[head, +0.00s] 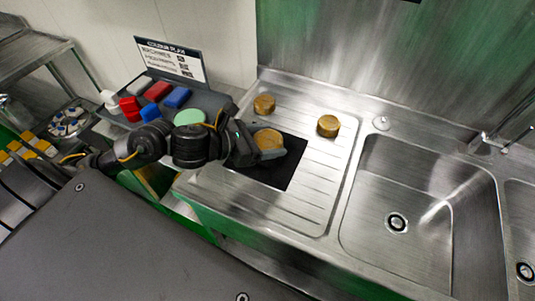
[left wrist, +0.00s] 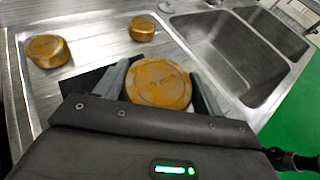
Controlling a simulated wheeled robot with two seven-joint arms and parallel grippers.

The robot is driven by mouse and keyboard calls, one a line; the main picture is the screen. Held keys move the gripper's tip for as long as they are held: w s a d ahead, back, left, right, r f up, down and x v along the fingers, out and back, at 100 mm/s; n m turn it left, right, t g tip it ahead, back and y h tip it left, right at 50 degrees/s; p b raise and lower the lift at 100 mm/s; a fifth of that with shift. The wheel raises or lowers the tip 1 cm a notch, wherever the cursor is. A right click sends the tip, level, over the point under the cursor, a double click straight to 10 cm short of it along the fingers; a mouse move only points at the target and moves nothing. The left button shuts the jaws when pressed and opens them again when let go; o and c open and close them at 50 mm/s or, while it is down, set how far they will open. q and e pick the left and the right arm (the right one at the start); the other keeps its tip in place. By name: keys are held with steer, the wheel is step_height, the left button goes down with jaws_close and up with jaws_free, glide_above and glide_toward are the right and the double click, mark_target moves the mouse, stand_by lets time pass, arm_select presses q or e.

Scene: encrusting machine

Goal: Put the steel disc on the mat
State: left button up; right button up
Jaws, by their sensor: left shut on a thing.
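My left gripper (head: 268,148) is shut on a round, gold-brown disc (head: 268,138). In the left wrist view the disc (left wrist: 158,83) sits between the two grey fingers (left wrist: 160,90), its flat lettered face showing. The disc is over the black mat (head: 285,173), or on it; I cannot tell whether it touches. Much of the mat is hidden by the gripper and disc. Two similar gold-brown discs stand on the steel drainboard: one at the back (head: 264,104) and one to the right (head: 328,126). No disc looks plainly silver. My right gripper is not in view.
The ribbed drainboard (head: 300,205) has free room around the mat. A sink basin (head: 400,195) lies to the right. At left, a dark tray (head: 212,100) holds red, blue, white and green pieces before a sign (head: 172,60).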

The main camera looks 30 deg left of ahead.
mark_target(267, 138)
arm_select(q)
steer(key=w+f, duration=0.1)
steer(key=w+a+f, duration=0.1)
steer(key=f, duration=0.1)
steer(key=w+a+f, duration=0.1)
steer(key=w, duration=0.1)
steer(key=shift+a+f+p, duration=0.1)
steer(key=shift+f+p, duration=0.15)
steer(key=shift+p, duration=0.15)
steer(key=shift+w+a+f, duration=0.2)
steer(key=shift+w+f, duration=0.25)
steer(key=shift+f, duration=0.2)
step_height(267, 138, down, 2)
steer(key=shift+w+f+p, duration=0.1)
steer(key=shift+p, duration=0.55)
steer(key=shift+f, duration=0.55)
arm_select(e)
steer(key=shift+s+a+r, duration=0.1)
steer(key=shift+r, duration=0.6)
arm_select(q)
steer(key=shift+f, duration=0.3)
steer(key=o, duration=1.3)
steer(key=shift+c, duration=0.2)
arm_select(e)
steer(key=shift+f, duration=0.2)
